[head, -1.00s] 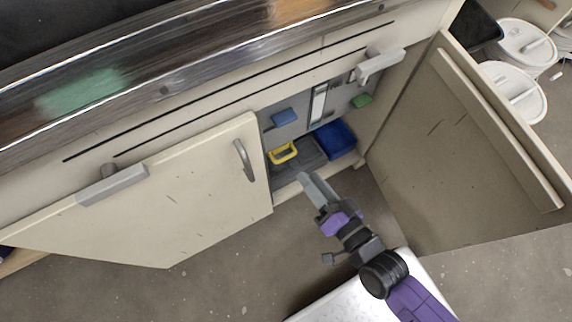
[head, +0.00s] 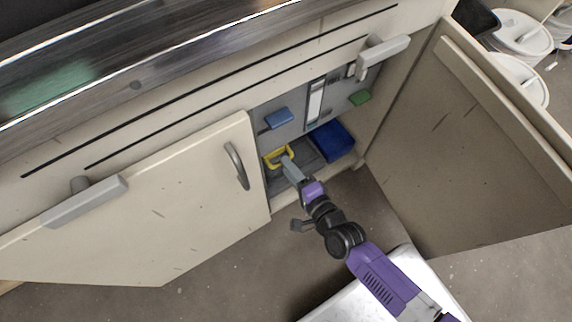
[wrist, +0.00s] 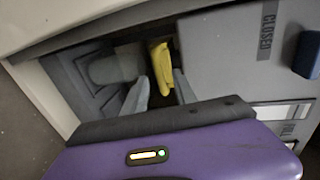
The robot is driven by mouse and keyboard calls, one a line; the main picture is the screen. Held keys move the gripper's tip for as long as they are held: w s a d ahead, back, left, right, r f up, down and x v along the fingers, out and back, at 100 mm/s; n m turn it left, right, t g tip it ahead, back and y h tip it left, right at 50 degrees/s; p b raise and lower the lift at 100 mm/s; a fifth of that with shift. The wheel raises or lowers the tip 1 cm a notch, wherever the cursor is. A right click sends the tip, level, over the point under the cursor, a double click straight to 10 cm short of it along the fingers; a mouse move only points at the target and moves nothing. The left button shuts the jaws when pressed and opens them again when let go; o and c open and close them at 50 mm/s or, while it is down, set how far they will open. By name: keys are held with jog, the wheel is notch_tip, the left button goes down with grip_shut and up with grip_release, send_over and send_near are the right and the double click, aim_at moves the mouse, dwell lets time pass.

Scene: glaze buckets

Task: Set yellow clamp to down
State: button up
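The yellow clamp (head: 277,157) is a yellow loop low at the left inside the open cabinet, beside the grey panel. In the wrist view the clamp (wrist: 160,62) shows as a narrow yellow bar in front of a dark slot. My gripper (head: 287,164) reaches into the cabinet, right at the clamp. In the wrist view my gripper (wrist: 160,82) has its two grey fingers apart, one on each side of the bar's near end. A gap shows beside the bar, and I see no firm hold. In the head view the fingers partly hide the clamp.
The panel also bears a blue handle (head: 279,118) and a green handle (head: 359,97). A blue bin (head: 333,141) sits right of the clamp.

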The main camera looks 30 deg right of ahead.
jog(key=shift+x, duration=0.95)
jog(key=shift+c, duration=0.2)
grip_shut()
dwell(0.6)
